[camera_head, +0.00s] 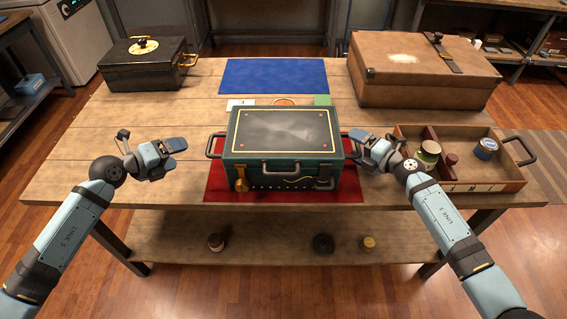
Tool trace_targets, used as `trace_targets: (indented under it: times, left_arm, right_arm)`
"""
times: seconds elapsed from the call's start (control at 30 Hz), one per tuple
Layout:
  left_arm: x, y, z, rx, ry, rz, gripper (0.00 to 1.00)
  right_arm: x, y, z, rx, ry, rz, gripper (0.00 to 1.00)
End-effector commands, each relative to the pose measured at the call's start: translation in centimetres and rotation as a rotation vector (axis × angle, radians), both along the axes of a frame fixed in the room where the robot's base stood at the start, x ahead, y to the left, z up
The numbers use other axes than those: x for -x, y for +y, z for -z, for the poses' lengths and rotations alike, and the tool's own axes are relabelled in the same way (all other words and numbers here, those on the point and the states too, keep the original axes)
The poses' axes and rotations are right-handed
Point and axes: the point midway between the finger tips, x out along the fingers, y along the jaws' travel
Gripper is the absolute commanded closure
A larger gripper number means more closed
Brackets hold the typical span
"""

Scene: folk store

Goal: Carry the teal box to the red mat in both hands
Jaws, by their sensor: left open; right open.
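The teal box (282,177) stands upright on the red mat (222,186) near the table's front edge, with red showing on both sides and in front. It has a dark lid with a yellow border, a front handle and a dark handle at its left side (211,144). My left gripper (178,158) is open and empty, left of the box and apart from it. My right gripper (361,152) is open close to the box's right side; it overlaps the right handle area, and I cannot tell whether it touches.
A blue mat (273,76) lies empty behind the box. A black case (146,64) is at back left and a brown case (415,76) at back right. A wooden tray (487,187) with jars is to the right. Small cards lie behind the box. Table left of the box is clear.

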Motion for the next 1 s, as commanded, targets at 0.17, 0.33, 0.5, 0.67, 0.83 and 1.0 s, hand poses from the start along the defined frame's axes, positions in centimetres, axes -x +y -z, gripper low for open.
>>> trace_targets:
  times: [0.17, 0.33, 0.5, 0.67, 0.83, 1.0]
  left_arm:
    - [0.0, 0.0, 0.0, 0.000, 0.000, 0.000, 0.17]
    - [0.0, 0.0, 0.0, 0.000, 0.000, 0.000, 0.17]
    - [0.0, 0.0, 0.0, 0.000, 0.000, 0.000, 0.17]
    - [0.0, 0.0, 0.0, 0.000, 0.000, 0.000, 0.17]
    - [0.0, 0.0, 0.0, 0.000, 0.000, 0.000, 0.17]
    - [0.0, 0.0, 0.0, 0.000, 0.000, 0.000, 0.17]
  right_arm:
    - [0.0, 0.0, -0.2, 0.001, -0.001, 0.000, 0.17]
    - [-0.1, -0.1, -2.4, 0.004, -0.006, -0.001, 0.17]
    - [-0.1, -0.1, -5.8, 0.003, -0.006, -0.001, 0.17]
    - [-0.1, -0.1, -8.5, 0.003, -0.006, 0.000, 0.17]
    - [0.0, -0.1, -9.9, 0.001, -0.002, 0.001, 0.17]
    - [0.0, 0.0, -10.2, 0.000, -0.002, 0.001, 0.17]
